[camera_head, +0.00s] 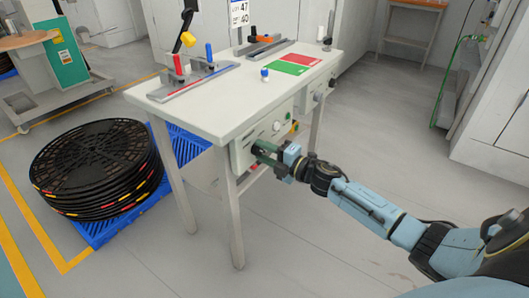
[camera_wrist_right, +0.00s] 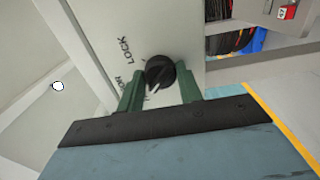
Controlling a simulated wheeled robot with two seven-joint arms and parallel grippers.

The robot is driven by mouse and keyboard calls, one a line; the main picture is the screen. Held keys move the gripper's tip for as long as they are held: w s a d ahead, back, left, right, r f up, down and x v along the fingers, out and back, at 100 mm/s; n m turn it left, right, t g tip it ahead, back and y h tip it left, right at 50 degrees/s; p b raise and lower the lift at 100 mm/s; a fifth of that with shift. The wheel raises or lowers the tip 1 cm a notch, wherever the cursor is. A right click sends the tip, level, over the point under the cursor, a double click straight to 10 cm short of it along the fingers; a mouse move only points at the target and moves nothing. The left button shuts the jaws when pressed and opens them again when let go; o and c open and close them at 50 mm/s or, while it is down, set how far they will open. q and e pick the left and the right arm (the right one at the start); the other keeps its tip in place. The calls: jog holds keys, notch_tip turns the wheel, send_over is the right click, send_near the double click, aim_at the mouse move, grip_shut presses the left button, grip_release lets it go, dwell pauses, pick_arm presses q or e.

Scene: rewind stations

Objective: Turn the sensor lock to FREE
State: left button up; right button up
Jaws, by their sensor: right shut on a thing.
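The sensor lock is a round black knob (camera_wrist_right: 160,72) on the pale front panel of the white table (camera_head: 226,122). The word LOCK and part of another word ending in OR are printed left of it in the right wrist view. A pale pointer mark on the knob points toward the bottom and slightly left of that view. My right gripper (camera_head: 263,150) is at the panel; its green fingers (camera_wrist_right: 158,88) are shut on the knob, one on each side. In the head view the gripper hides the knob. The FREE label is not readable. My left gripper is not in view.
A green mat (camera_head: 287,68) and a red mat (camera_head: 304,59) lie on the tabletop, with a white bottle with a blue cap (camera_head: 265,74). Black reels (camera_head: 97,165) are stacked on a blue pallet (camera_head: 98,230) at left. The floor (camera_head: 330,235) right of the table is clear.

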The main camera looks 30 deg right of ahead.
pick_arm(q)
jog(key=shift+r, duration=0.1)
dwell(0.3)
pick_arm(e)
jog(key=o, duration=1)
jog(key=shift+s+d, duration=0.1)
jog(key=shift+s, duration=0.2)
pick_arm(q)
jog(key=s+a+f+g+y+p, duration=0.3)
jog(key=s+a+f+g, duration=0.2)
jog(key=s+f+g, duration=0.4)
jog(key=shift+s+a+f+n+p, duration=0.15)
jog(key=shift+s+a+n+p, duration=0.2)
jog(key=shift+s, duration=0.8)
pick_arm(e)
jog(key=v, duration=1.2)
jog(key=shift+s+d, duration=0.2)
jog(key=shift+s, duration=0.15)
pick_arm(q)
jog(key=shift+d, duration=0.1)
